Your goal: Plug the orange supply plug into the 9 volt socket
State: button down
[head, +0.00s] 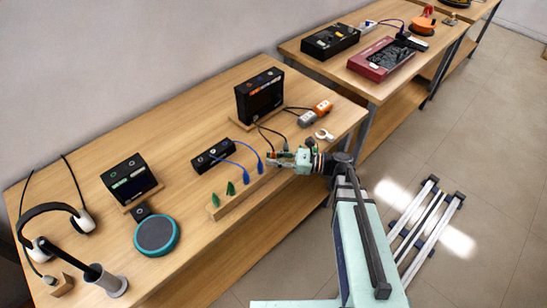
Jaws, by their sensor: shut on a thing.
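My gripper (279,160) is over the right end of the wooden plug rack (213,214), near the front edge of the table. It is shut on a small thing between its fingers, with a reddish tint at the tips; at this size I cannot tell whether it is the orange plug. An orange block (323,107) lies farther back to the right, with a cable to it. A black box (260,95) with orange and blue marks stands behind. A low black strip (212,154) lies left of my gripper. I cannot read any voltage labels, so the 9 volt socket is not identifiable.
Two blue plugs (259,166) and two green plugs (230,188) stand along the rack. A grey block (307,118) and a white ring (323,135) lie right. Left are a black panel (131,178), a teal-rimmed disc (156,235) and headphones (84,222). Thin cables cross the table.

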jog(key=shift+r, duration=0.15)
notch_tip(320, 180, up, 19)
jog(key=b, duration=0.2)
jog(key=w+a+r+p, duration=0.1)
jog(key=w+a, duration=0.3)
jog(key=w, duration=0.8)
jog(key=w+a+r+p, duration=0.2)
jog(key=w+a+p, duration=0.1)
jog(key=w, duration=1)
jog(key=shift+a+r, duration=0.15)
jog(key=shift+a, duration=0.7)
jog(key=shift+p, duration=0.3)
jog(key=shift+f+b, duration=0.85)
jog(key=shift+f, duration=2.05)
